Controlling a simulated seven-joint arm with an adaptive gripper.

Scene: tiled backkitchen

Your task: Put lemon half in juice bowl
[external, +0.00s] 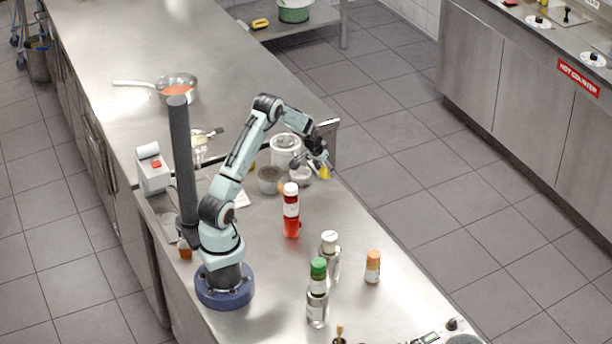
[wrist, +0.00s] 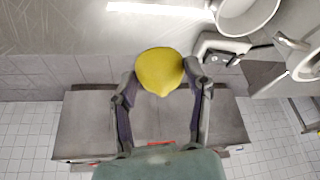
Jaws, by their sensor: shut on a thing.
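The yellow lemon half (wrist: 159,72) is held between the two fingers of my gripper (wrist: 160,82) in the wrist view. In the external view the lemon half (external: 325,172) hangs below my gripper (external: 321,165), near the counter's right edge. A small white bowl (external: 301,178) stands just left of it, partly hidden by the gripper, and a grey bowl (external: 269,181) stands further left. I cannot tell which is the juice bowl. A pale round vessel (wrist: 246,14) shows at the top right of the wrist view, apart from the lemon half.
A white canister (external: 286,148) stands behind the bowls. A red bottle (external: 291,214), a green-capped bottle (external: 317,290) and an orange-capped jar (external: 373,267) stand nearer. A pan (external: 178,86) sits further back. The far counter (external: 110,35) is mostly clear.

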